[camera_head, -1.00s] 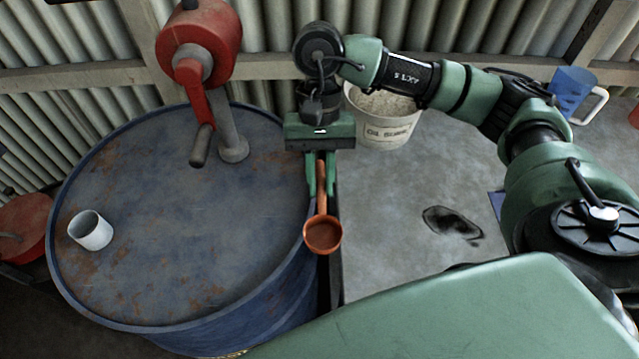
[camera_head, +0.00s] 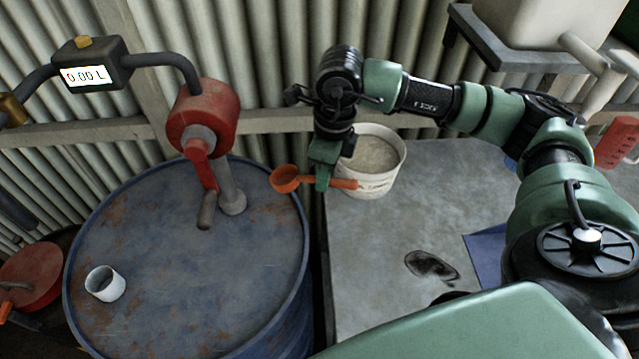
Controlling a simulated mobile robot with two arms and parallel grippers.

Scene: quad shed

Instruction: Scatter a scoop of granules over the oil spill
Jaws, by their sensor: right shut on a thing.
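My right gripper (camera_head: 323,180) points down and is shut on the handle of an orange scoop (camera_head: 285,179). The scoop lies sideways in the jaws, its bowl to the left by the drum's rim and its handle end to the right, in front of the bucket. The bowl looks orange inside, with no granules visible. The white bucket (camera_head: 374,187) stands just right of the gripper, filled with pale granules (camera_head: 376,154). The oil spill (camera_head: 430,266) is a dark patch on the grey surface, to the lower right of the gripper. My left gripper is out of view.
A blue drum (camera_head: 180,270) with a red hand pump (camera_head: 203,115) and a white cup (camera_head: 105,284) stands at left. A blue sheet (camera_head: 488,252) lies right of the spill. A red jug (camera_head: 616,143) stands at far right. The grey surface (camera_head: 375,235) is clear between bucket and spill.

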